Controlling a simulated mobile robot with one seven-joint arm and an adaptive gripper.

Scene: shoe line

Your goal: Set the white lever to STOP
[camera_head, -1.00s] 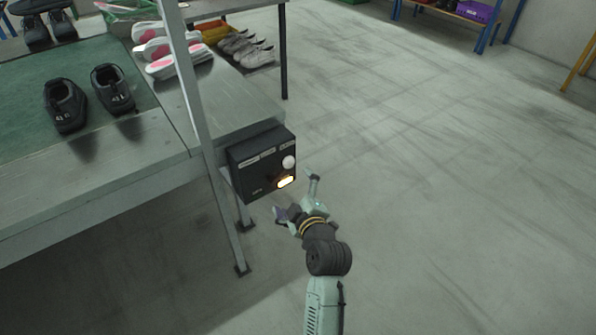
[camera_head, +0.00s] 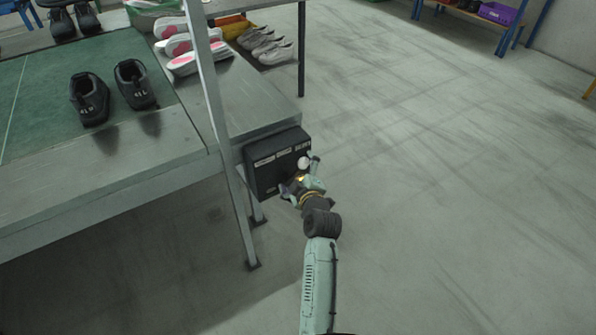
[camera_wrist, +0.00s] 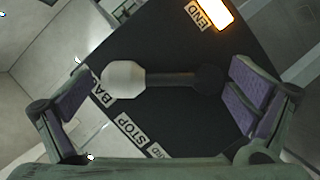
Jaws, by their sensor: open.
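The white lever (camera_wrist: 124,78) has a pale faceted knob on a dark stem that runs to a pivot at the right. It is on a black control box (camera_head: 262,176). In the head view the knob (camera_head: 304,162) shows just beyond my fingers.
A lit lamp (camera_wrist: 216,12) sits beside an END label on the box. A metal post (camera_head: 224,115) stands left of the box, by the table edge (camera_head: 150,150). Shoes stand on the table. The floor to the right is clear.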

